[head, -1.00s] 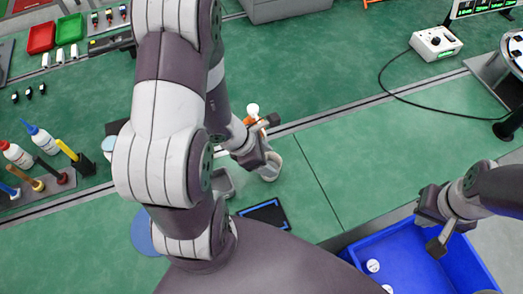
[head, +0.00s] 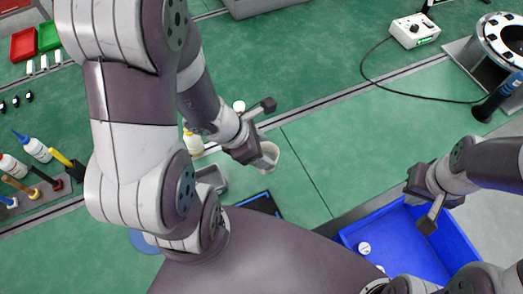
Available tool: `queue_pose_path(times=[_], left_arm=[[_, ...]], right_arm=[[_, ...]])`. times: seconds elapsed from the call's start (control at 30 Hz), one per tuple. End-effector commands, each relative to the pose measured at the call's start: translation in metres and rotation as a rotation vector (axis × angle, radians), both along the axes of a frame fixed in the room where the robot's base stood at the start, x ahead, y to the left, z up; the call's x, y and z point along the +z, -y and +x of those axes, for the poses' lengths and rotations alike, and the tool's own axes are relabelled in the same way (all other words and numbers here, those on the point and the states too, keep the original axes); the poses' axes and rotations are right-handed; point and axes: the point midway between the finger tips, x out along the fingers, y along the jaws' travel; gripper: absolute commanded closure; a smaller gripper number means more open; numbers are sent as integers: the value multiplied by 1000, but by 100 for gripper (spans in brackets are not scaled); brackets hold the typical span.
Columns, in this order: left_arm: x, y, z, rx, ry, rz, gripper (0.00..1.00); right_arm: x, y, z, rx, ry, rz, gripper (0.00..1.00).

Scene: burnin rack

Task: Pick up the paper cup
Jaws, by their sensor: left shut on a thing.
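The paper cup (head: 270,158) is a pale beige cup above the green bench, left of the dark seam, in the head view. My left gripper (head: 262,136) is shut on it, and the gripper's fingers hide part of its side. I cannot tell whether the cup's base touches the bench. My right gripper (head: 424,201) is open and empty, above the blue bin at the lower right.
The blue bin (head: 457,232) holds small white round items (head: 364,248). A grey tray (head: 212,177) and a dark blue-edged mat (head: 260,203) lie near the cup. Bottles and tools (head: 35,148) stand at the left. A cabled white box (head: 414,30) sits at the back right.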

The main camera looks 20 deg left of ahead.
Motion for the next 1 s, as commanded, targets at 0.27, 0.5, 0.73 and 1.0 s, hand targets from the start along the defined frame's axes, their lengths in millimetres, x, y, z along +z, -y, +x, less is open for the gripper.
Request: queue_pose_path(times=[0.27,0.5,0.73,1.0], left_arm=[[34,0,0,0,2,0,82],[44,0,0,0,1,0,82],[46,0,0,0,1,1,82],[46,0,0,0,0,0,82]], right_arm=[[24,0,0,0,0,0,100],[31,0,0,0,0,0,100],[32,0,0,0,0,0,100],[32,0,0,0,0,0,100]])
